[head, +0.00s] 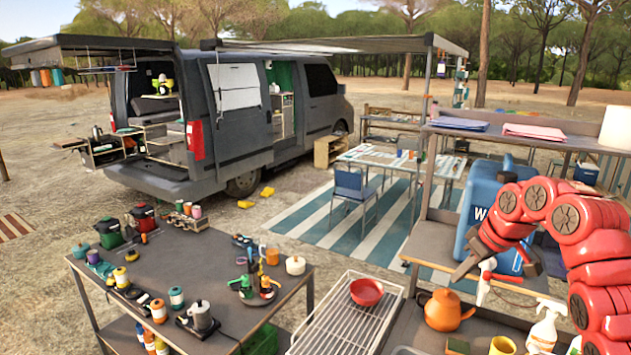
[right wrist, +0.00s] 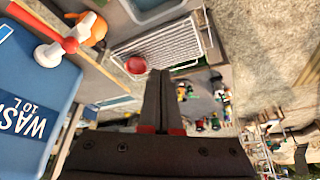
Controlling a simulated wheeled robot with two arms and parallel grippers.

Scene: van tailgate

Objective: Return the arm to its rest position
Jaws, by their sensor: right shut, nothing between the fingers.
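My red right arm (head: 585,225) comes in from the right edge of the head view and is bent. Its dark gripper (head: 462,274) points down and to the left, in front of the blue water container (head: 480,203). In the right wrist view the two fingers (right wrist: 161,73) are closed together with nothing between them. There the blue container (right wrist: 35,115) is to the left, and the red bowl (right wrist: 136,65) shows just beyond the fingertips. My left gripper is out of view.
A wire rack (head: 345,312) holds the red bowl (head: 366,291). An orange kettle (head: 445,311) and a white spray bottle (head: 545,328) stand below my right arm. A shelf (head: 560,137) is above the container. A table (head: 190,262) at left carries pots and jars.

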